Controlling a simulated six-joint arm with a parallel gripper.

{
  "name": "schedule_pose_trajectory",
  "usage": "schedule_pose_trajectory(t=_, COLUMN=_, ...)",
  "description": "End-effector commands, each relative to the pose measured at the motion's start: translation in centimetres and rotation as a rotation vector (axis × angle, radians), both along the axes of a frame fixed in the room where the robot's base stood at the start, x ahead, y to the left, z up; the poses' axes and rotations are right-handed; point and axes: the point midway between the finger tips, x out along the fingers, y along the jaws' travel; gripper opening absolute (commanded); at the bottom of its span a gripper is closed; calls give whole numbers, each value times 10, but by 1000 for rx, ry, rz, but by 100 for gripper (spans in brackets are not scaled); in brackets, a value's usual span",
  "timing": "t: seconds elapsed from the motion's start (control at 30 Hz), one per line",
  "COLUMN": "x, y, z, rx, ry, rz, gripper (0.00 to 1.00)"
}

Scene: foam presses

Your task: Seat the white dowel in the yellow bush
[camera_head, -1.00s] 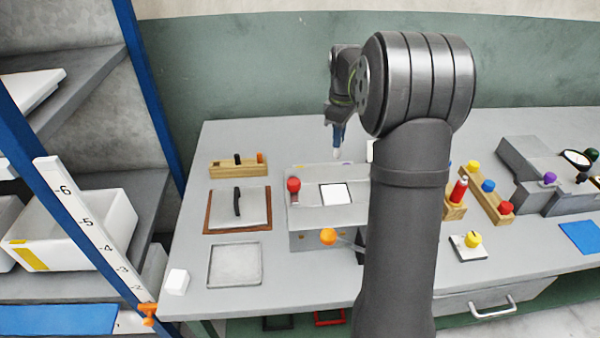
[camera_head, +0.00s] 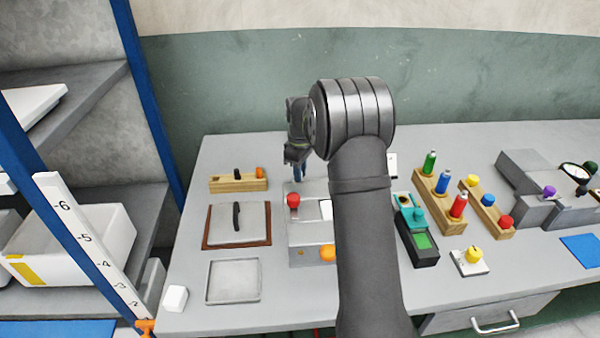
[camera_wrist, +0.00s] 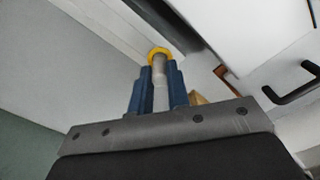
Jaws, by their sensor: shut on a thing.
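My gripper (camera_head: 298,172) is over the back edge of the grey press, behind its red knob. In the wrist view its blue fingers (camera_wrist: 157,92) are shut on the white dowel (camera_wrist: 160,97), which points away from the palm. The dowel's greyish far end lines up with the yellow bush (camera_wrist: 152,50), a ring showing around that end. I cannot tell whether the end is inside the bush or only in front of it. I cannot make out the bush or the dowel in the head view.
The press (camera_head: 309,230) carries a red knob (camera_head: 293,200) and an orange knob (camera_head: 328,252). Left are a wooden block (camera_head: 225,184), a lidded plate with black handle (camera_head: 252,222) and a shallow tray (camera_head: 233,299).

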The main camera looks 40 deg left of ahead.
Motion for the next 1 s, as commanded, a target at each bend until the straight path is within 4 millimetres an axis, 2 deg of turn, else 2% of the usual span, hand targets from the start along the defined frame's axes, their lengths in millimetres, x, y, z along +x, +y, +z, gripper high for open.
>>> schedule_pose_trajectory(t=0.37, x=0, y=0, z=-6, rx=1, ry=-1, rz=0, gripper=0)
schedule_pose_trajectory(t=0.4, x=0, y=0, z=-7, rx=1, ry=-1, rz=0, gripper=18)
schedule_pose_trajectory(t=0.5, x=0, y=0, z=-7, rx=1, ry=-1, rz=0, gripper=37)
schedule_pose_trajectory(t=0.83, x=0, y=0, z=-4, rx=1, ry=-2, rz=0, gripper=38)
schedule_pose_trajectory(t=1.0, x=1, y=0, z=17, rx=4, ry=-2, rz=0, gripper=38)
